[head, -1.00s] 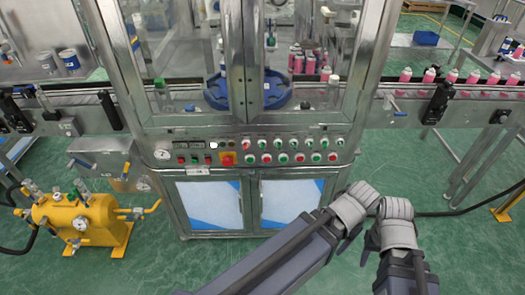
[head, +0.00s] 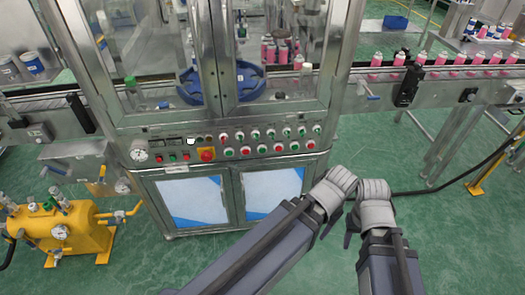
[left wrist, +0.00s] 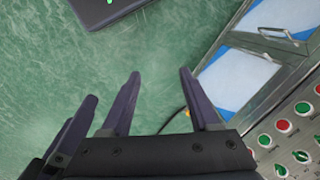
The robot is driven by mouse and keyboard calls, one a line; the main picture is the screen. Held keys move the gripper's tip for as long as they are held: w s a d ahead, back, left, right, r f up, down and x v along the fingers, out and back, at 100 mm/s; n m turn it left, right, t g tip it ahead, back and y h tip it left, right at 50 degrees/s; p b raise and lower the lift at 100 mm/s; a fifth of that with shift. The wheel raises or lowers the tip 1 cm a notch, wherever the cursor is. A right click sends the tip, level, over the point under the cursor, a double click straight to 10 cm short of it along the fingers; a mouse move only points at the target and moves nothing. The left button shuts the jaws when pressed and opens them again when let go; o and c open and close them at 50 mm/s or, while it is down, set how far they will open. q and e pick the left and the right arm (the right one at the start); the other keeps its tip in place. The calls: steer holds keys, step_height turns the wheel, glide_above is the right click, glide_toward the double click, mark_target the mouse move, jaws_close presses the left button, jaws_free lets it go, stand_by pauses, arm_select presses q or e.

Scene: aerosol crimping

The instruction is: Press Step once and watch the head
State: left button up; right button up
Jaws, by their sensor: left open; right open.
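The control panel (head: 235,144) runs across the front of the crimping machine. It carries two rows of red and green buttons, a red knob on a yellow plate (head: 207,155) and a few small buttons at its left. The labels are too small to read, so I cannot tell which is Step. Behind the glass is a blue round turntable (head: 190,92); the crimping head cannot be made out clearly. My right gripper (head: 350,230) is below and right of the panel, apart from it. My left gripper (left wrist: 160,75) is open and empty, with panel buttons (left wrist: 282,126) at the right.
A conveyor (head: 440,85) with several pink cans runs out at the right. A yellow tank unit (head: 60,232) with a gauge stands at the lower left. White-and-blue cabinet doors (head: 190,203) lie below the panel. Green floor is open at the right.

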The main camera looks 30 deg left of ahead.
arm_select(q)
jaws_close()
stand_by(1.5)
